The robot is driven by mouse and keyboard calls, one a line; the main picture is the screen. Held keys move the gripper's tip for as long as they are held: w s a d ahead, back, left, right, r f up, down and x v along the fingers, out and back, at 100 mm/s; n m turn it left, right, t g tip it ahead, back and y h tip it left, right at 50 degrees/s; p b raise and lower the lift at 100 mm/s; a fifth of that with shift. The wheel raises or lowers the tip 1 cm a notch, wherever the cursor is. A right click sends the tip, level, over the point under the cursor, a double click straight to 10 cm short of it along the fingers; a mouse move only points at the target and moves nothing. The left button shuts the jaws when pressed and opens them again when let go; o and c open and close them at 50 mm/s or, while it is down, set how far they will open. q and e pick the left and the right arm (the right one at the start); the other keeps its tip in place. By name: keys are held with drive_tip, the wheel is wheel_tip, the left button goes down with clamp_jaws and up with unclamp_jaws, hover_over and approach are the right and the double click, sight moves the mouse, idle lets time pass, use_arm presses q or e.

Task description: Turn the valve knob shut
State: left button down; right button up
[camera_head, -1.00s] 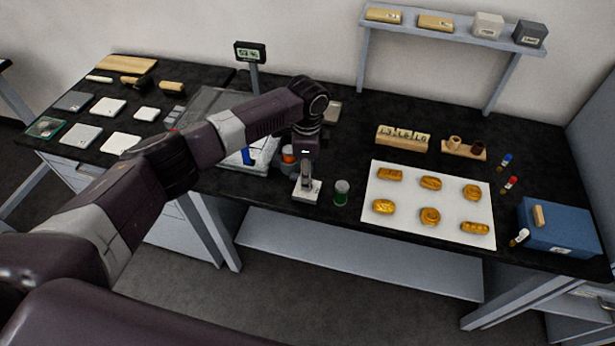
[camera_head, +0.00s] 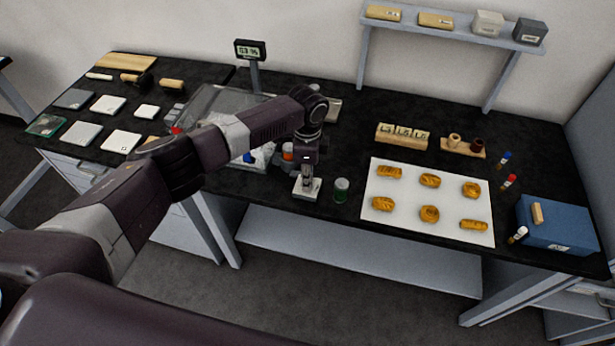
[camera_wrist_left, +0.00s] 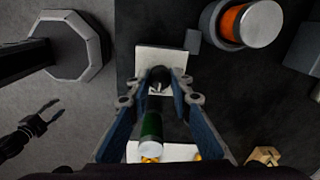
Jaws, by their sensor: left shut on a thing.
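The valve is a small white block (camera_head: 307,192) at the front edge of the black bench, with a dark round knob (camera_wrist_left: 159,74) on it in the left wrist view. My left gripper (camera_head: 308,184) points down over the block. In the left wrist view its two blue-grey fingers (camera_wrist_left: 160,88) are closed in on the knob from both sides. The fingertips hide part of the knob, and its angle is hard to tell. My right gripper (camera_wrist_left: 48,113) shows low at the left of the left wrist view, apart from the bench, with its fingers spread and empty.
A green jar (camera_head: 341,190) stands close right of the valve. An orange container (camera_head: 288,152) stands just behind. A white mat (camera_head: 400,221) with several golden pieces lies further right. The floor in front of the bench is clear.

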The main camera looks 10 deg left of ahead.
use_arm(q)
drive_tip(key=shift+n, duration=0.4)
drive_tip(key=n+p, duration=0.2)
drive_tip(key=n, duration=0.1)
drive_tip(key=shift+r+n, duration=0.15)
drive_tip(key=shift+n, duration=0.15)
drive_tip(key=n+p, duration=0.3)
drive_tip(key=n, duration=0.6)
drive_tip(key=shift+w+n, duration=0.1)
drive_tip(key=shift+n, duration=2.2)
drive_tip(key=c, duration=1.7)
unclamp_jaws()
drive_tip(key=shift+c, duration=0.2)
wheel_tip(320, 180, up, 12)
